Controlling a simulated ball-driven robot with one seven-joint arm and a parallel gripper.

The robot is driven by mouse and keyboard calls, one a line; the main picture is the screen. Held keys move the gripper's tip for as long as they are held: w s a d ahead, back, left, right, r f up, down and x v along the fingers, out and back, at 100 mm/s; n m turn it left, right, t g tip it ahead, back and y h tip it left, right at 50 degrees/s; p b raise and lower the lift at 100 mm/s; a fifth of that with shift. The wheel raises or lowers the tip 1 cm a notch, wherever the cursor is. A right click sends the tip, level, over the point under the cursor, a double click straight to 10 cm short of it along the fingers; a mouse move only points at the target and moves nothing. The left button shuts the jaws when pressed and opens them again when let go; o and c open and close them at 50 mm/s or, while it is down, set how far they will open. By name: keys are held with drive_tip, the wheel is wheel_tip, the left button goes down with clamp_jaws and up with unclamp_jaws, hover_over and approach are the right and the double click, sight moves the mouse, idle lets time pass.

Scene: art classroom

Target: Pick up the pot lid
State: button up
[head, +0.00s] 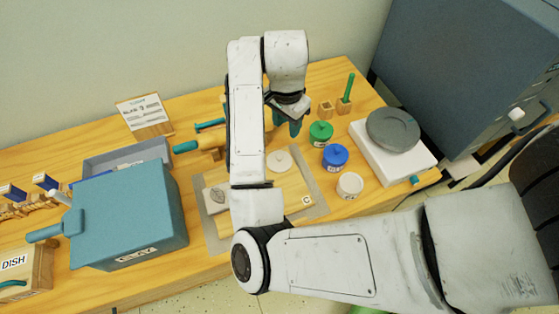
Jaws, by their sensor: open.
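A round cream disc with a small raised middle, which looks like the pot lid (279,160), lies flat on the light wooden board in the head view. A white pot (349,185) without a knobbed lid stands to its right, at the board's edge. My gripper (288,127) has teal fingers and points down above the table, behind the lid in the picture. It is open, and I see nothing between its fingers. My arm partly covers the fingers and the left part of the board.
A green pot (321,134) and a blue pot (335,157) with knobbed lids stand right of the lid. A white scale (409,155) with a grey disc is farther right. A teal box (128,215) stands left of the board (303,200). A wooden rolling pin lies behind.

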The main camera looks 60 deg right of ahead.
drive_tip(key=a+m+y, duration=0.1)
drive_tip(key=a, duration=0.1)
hover_over(279, 156)
drive_tip(key=f, duration=0.6)
drive_tip(key=shift+s+b, duration=0.25)
drive_tip(key=shift+b, duration=0.1)
drive_tip(key=shift+w+f+p, duration=0.15)
drive_tip(key=shift+f+p, duration=0.1)
drive_tip(key=shift+f, duration=1.15)
drive_tip(key=shift+w+f+p, duration=0.1)
drive_tip(key=shift+f+p, duration=0.15)
drive_tip(key=shift+f, duration=1.15)
drive_tip(key=shift+c, duration=0.2)
clamp_jaws()
